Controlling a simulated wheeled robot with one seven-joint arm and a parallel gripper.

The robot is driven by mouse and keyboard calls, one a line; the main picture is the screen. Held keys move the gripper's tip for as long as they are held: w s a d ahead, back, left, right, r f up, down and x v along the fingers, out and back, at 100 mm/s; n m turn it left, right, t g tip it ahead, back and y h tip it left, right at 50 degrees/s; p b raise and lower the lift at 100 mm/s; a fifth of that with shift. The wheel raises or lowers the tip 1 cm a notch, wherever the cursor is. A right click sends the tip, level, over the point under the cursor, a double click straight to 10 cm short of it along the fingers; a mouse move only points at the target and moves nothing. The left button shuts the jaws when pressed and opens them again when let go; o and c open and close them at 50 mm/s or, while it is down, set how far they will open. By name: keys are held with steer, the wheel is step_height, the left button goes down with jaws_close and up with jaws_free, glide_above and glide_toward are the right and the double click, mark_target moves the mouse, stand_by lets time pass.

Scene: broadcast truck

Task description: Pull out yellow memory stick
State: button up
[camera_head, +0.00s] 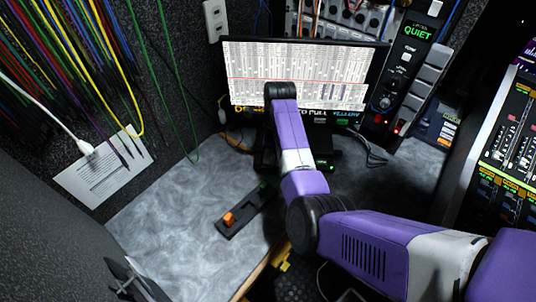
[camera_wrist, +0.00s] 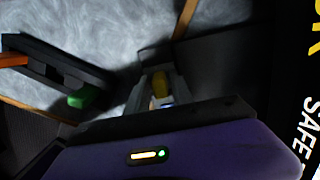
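In the head view my purple arm hides the gripper and this piece. A black holder (camera_head: 253,207) lies on the desk left of my arm. It carries an orange stick (camera_head: 230,219) and a green stick (camera_head: 264,188). The green stick (camera_wrist: 86,96) also shows left of my fingers in the wrist view.
A monitor (camera_head: 240,75) stands at the back of the desk behind my arm, with dark equipment below it. A mixing console (camera_head: 510,130) is at the right. Cables hang on the left wall. The grey desk (camera_head: 160,220) is clear left of the holder.

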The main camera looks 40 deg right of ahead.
steer(key=shift+f, duration=0.15)
jaws_close()
